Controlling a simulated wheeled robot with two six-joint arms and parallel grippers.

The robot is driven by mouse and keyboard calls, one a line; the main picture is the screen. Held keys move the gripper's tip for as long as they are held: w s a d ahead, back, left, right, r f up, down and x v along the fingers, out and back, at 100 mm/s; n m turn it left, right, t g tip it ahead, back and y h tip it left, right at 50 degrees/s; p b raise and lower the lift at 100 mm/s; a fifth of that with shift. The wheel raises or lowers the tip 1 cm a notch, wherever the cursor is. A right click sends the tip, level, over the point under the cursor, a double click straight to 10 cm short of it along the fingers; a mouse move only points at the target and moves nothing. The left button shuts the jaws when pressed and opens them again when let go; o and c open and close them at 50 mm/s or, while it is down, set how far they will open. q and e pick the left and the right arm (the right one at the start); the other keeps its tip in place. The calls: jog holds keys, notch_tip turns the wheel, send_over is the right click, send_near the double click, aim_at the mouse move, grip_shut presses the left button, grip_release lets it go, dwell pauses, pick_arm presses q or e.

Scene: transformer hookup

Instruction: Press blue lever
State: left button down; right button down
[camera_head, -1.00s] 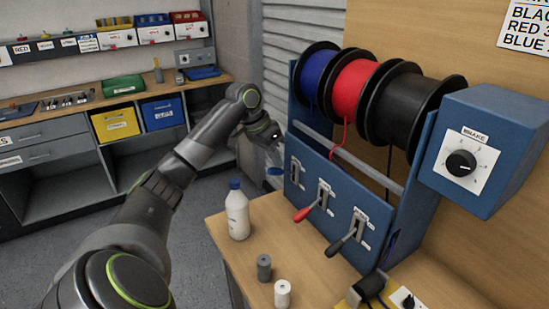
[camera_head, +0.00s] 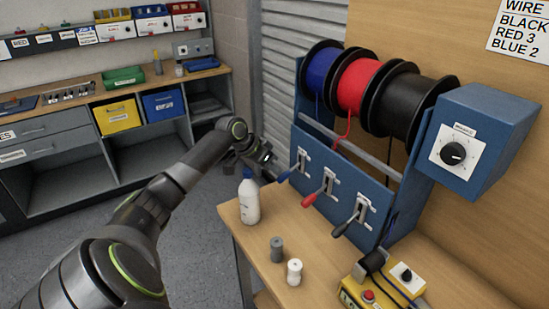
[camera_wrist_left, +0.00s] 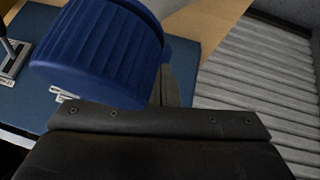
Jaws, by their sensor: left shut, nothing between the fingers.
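The blue lever (camera_head: 285,175) sticks out from the left end of the blue panel, below the spools. In the head view its handle slopes down and out, like the red and black ones. My left gripper (camera_head: 272,170) is shut and empty, at the left of the blue lever's tip and behind the white bottle. I cannot tell whether it touches the lever. My right gripper is not in view.
The red lever (camera_head: 309,200) and black lever (camera_head: 342,229) are to the right. Grey (camera_head: 277,249) and white (camera_head: 294,271) cylinders stand on the bench.

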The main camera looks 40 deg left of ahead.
pick_arm(q)
jog(key=shift+s+f, duration=0.1)
jog(key=shift+f, duration=0.65)
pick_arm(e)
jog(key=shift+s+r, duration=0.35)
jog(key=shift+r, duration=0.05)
pick_arm(q)
jog(key=shift+s+f, duration=0.1)
jog(key=shift+f, duration=0.1)
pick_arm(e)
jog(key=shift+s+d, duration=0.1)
pick_arm(q)
jog(key=shift+p, duration=0.3)
